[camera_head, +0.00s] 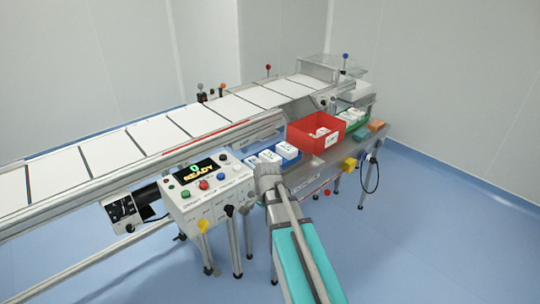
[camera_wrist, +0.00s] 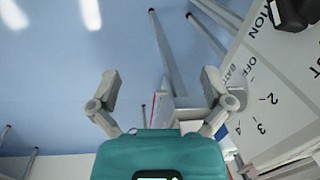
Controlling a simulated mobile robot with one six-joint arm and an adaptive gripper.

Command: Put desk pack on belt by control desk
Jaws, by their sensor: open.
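The control desk (camera_head: 208,195) is a pale box on legs with a lit "READY" display and coloured buttons. The belt (camera_head: 165,138) runs behind it, carrying several flat white panels. White packs (camera_head: 287,150) sit in a blue tray (camera_head: 304,157) just right of the desk; I cannot tell which is the desk pack. My gripper is at the arm's far end by the desk's right side, partly hidden in the head view. In the wrist view my gripper (camera_wrist: 160,80) is open and empty, with a white, printed panel (camera_wrist: 275,95) close on its right.
A red bin (camera_head: 308,141) stands right of the blue tray, with small items inside. Farther right are a green tray (camera_head: 349,127), an orange block (camera_head: 377,125) and a yellow part (camera_head: 349,164). Metal legs (camera_wrist: 168,55) stand near my fingers. The blue floor (camera_head: 430,220) at right is clear.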

